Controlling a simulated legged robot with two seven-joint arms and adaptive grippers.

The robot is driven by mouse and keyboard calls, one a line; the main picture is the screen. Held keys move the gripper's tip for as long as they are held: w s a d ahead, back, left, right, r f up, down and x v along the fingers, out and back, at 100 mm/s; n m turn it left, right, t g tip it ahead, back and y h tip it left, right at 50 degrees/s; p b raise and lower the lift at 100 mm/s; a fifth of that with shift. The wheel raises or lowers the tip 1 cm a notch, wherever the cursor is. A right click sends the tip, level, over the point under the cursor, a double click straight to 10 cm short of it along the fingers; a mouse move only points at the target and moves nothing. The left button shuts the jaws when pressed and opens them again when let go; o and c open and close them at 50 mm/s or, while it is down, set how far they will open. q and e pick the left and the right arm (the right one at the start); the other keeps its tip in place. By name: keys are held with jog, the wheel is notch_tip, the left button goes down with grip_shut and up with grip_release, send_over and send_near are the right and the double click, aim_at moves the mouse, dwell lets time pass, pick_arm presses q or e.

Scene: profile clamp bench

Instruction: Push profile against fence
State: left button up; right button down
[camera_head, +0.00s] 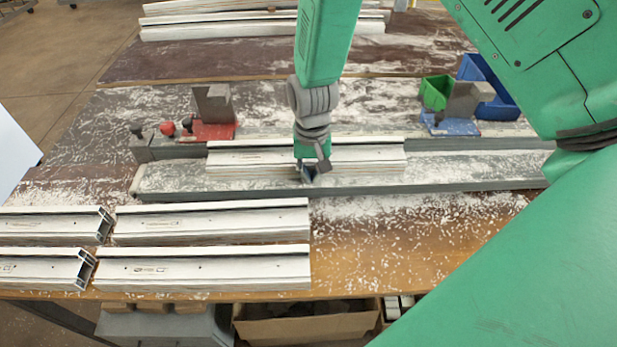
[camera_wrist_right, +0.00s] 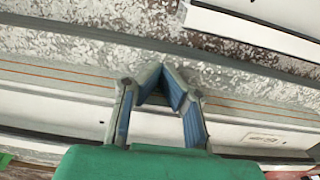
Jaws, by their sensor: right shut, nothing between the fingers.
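The white profile (camera_head: 365,157) lies lengthwise on the grey clamp bed (camera_head: 450,175), along the grey fence (camera_head: 470,144) at its back. Its rear edge looks very close to the fence; I cannot tell whether they touch. My right gripper (camera_head: 309,174) points down at the middle of the profile, near its front edge. In the right wrist view, the gripper (camera_wrist_right: 160,78) has its blue-padded fingers shut and empty, in front of the profile (camera_wrist_right: 235,133). The gripper hides part of the profile, and contact is unclear. My left gripper is not in view.
A red-based clamp block (camera_head: 212,110) stands behind the fence at left, a blue-based one (camera_head: 455,112) at right. Blue (camera_head: 492,85) and green (camera_head: 436,92) bins stand behind. Several loose profiles (camera_head: 210,222) lie at front left. The front right bench (camera_head: 400,235) holds only shavings.

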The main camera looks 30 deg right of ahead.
jog(key=shift+w+r, duration=0.5)
notch_tip(320, 180, up, 9)
jog(key=w+a+m+t+y+b, duration=0.1)
jog(key=a+m+t+y+b, duration=0.2)
jog(key=m, duration=0.4)
jog(key=m+h+b, duration=0.4)
jog(key=m+b, duration=0.1)
jog(key=m, duration=2.2)
send_near(325, 187)
jog(key=s+a+r, duration=0.2)
jog(key=s+r, duration=0.1)
jog(key=s, duration=0.1)
jog(key=b+x, duration=0.3)
jog(key=x, duration=0.6)
jog(key=shift+s+f, duration=0.15)
jog(key=shift+f, duration=0.05)
jog(key=w, duration=0.1)
jog(key=w+d, duration=0.1)
jog(key=w, duration=0.1)
jog(key=shift+w+d+r+p, duration=0.1)
jog(key=shift+d+r+p, duration=0.05)
jog(key=shift+d+p, duration=0.25)
jog(key=shift+w, duration=0.25)
jog(key=shift+a, duration=0.1)
